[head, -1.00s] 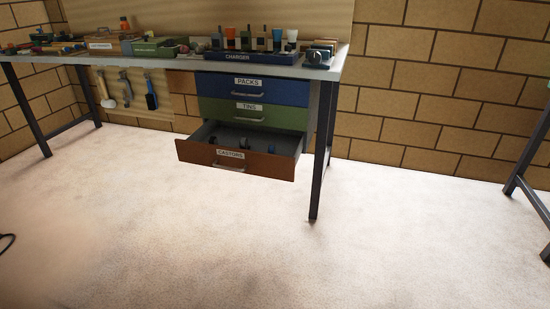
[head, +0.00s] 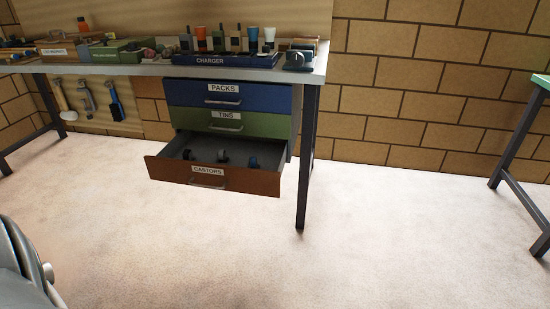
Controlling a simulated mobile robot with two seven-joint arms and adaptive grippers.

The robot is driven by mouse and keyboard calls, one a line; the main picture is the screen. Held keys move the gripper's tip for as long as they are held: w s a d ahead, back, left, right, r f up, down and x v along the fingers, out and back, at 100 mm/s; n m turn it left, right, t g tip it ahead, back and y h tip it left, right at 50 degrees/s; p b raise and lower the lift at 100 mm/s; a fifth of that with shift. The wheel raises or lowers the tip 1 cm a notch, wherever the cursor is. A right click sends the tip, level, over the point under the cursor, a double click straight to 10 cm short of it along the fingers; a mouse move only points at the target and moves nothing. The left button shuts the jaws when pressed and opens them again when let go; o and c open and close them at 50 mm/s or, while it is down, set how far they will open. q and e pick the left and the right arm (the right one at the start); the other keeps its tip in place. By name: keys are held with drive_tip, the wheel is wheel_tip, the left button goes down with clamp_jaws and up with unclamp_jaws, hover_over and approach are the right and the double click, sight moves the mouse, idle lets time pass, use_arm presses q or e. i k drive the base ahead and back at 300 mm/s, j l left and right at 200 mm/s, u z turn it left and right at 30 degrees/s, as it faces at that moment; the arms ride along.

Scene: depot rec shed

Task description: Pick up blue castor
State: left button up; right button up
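The open brown drawer labelled CASTORS (head: 212,180) hangs out under the workbench. Inside it lie several small castors in a row. The rightmost one, the blue castor (head: 253,162), has a blue tint and sits near the drawer's right side. A dark castor (head: 223,157) is in the middle, and another dark castor (head: 187,154) is at the left. The drawer front hides their lower parts partly. Neither of my grippers shows; only a grey curved part, likely of my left arm, shows at the lower left edge.
The workbench (head: 150,69) carries a blue charger rack (head: 222,60), boxes and tools. The blue PACKS drawer (head: 230,95) and green TINS drawer (head: 230,122) are shut above. A bench leg (head: 306,160) stands right of the drawers. The floor in front is clear. Another table stands far right.

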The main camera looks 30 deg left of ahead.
sight(253, 165)
drive_tip(key=i+j+z, duration=0.1)
drive_tip(key=j, duration=0.25)
drive_tip(key=i+j+z, duration=0.1)
drive_tip(key=j, duration=0.25)
drive_tip(key=i+j, duration=0.25)
drive_tip(key=j, duration=0.15)
drive_tip(key=l+z, duration=0.05)
